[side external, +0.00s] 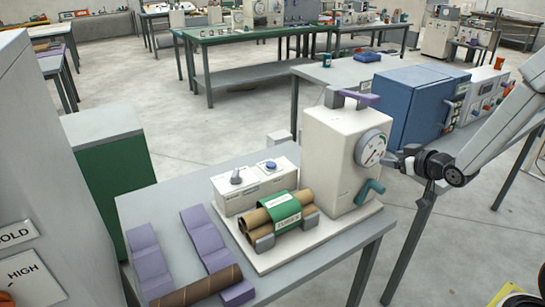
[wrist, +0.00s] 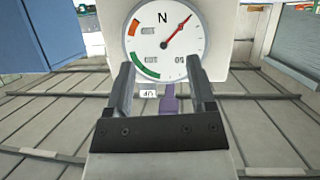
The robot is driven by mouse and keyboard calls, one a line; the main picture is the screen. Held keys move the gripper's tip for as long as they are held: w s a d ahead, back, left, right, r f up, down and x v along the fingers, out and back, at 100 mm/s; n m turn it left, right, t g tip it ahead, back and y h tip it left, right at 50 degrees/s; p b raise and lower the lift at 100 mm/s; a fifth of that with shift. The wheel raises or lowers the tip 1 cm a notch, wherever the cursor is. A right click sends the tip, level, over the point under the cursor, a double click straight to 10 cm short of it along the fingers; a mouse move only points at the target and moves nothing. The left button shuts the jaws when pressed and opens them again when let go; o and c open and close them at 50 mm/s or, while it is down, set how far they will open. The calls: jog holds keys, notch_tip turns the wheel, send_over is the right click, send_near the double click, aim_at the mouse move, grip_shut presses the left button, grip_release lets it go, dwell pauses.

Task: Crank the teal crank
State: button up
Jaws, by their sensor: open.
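The teal crank (side external: 370,190) sticks out low on the dial side of the cream winder housing (side external: 335,160). In the side view my gripper (side external: 388,161) is in front of the round dial (side external: 371,148), above and slightly right of the crank, apart from it. In the wrist view my gripper (wrist: 162,72) is open, with nothing between its two fingers. The dial (wrist: 162,38) with its red needle fills the view beyond the fingertips. The crank is not visible in the wrist view.
A purple lever (side external: 361,97) tops the housing. Cardboard tubes in a green band (side external: 272,213) lie on the base, beside a control box (side external: 255,186). Purple cradles (side external: 205,240) and a loose tube (side external: 195,287) occupy the table's front left. A blue cabinet (side external: 405,100) stands behind.

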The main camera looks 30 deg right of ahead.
jog(key=s+d+r+t, duration=0.1)
jog(key=d+t, duration=0.2)
jog(key=t, duration=0.1)
jog(key=y, duration=0.1)
send_near(372, 183)
jog(key=shift+w+d+f+t, duration=0.15)
jog(key=shift+w+d+f, duration=0.15)
jog(key=shift+w, duration=0.2)
jog(key=shift+w+d+f+t, duration=0.2)
jog(key=shift+w+f, duration=0.15)
jog(key=shift+w, duration=0.15)
jog(key=shift+w, duration=0.15)
jog(key=shift+w, duration=3.75)
